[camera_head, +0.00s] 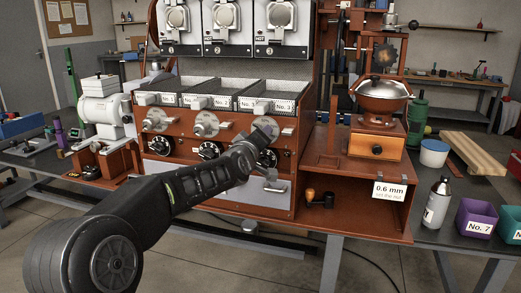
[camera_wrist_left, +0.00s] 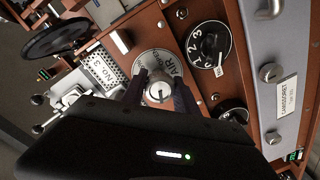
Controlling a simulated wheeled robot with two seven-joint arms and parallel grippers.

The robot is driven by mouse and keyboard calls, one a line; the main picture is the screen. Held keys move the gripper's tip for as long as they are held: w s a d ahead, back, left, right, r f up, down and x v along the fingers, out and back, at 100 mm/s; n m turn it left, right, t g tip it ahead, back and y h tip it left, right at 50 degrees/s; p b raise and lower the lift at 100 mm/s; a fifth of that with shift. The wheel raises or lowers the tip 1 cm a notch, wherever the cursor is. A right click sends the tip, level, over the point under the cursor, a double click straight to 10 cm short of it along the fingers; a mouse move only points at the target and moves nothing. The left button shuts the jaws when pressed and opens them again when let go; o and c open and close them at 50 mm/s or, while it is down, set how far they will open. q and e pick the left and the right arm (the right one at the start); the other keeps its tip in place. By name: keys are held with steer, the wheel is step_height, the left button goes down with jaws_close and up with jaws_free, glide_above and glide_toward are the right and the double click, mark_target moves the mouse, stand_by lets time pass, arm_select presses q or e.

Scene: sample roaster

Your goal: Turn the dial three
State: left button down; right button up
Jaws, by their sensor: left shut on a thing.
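My left gripper (camera_head: 267,127) is at the third unit of the sample roaster, at its right end. In the left wrist view my left gripper (camera_wrist_left: 158,90) has its fingers either side of the small metal knob (camera_wrist_left: 157,92) at the centre of the round AIR plate (camera_wrist_left: 149,64), and is shut on it. The third black numbered dial (camera_wrist_left: 208,45) is beside it, apart from the fingers; it also shows in the head view (camera_head: 267,158). Another black dial (camera_wrist_left: 232,110) is partly hidden. My right gripper is not in view.
Two more black dials (camera_head: 209,150) (camera_head: 158,145) sit left on the same panel. Labelled trays, such as No. 3 (camera_head: 283,105), stand above. A wooden grinder (camera_head: 377,139) is on the right shelf. A bottle (camera_head: 436,203) and purple bin (camera_head: 475,218) are at far right.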

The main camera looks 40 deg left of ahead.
arm_select(q)
steer(key=n+b, duration=0.3)
steer(key=n, duration=0.1)
steer(key=shift+d+f+h, duration=0.1)
steer(key=shift+h, duration=0.2)
steer(key=n+b, duration=0.2)
steer(key=n, duration=0.1)
steer(key=shift+n, duration=0.3)
steer(key=shift+r+n+t+h+b, duration=0.25)
steer(key=shift+n+b, duration=0.3)
steer(key=shift+n, duration=0.45)
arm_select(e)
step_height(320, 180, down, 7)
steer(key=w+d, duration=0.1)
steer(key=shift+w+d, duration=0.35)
arm_select(q)
steer(key=c, duration=0.9)
jaws_free()
steer(key=shift+c, duration=0.2)
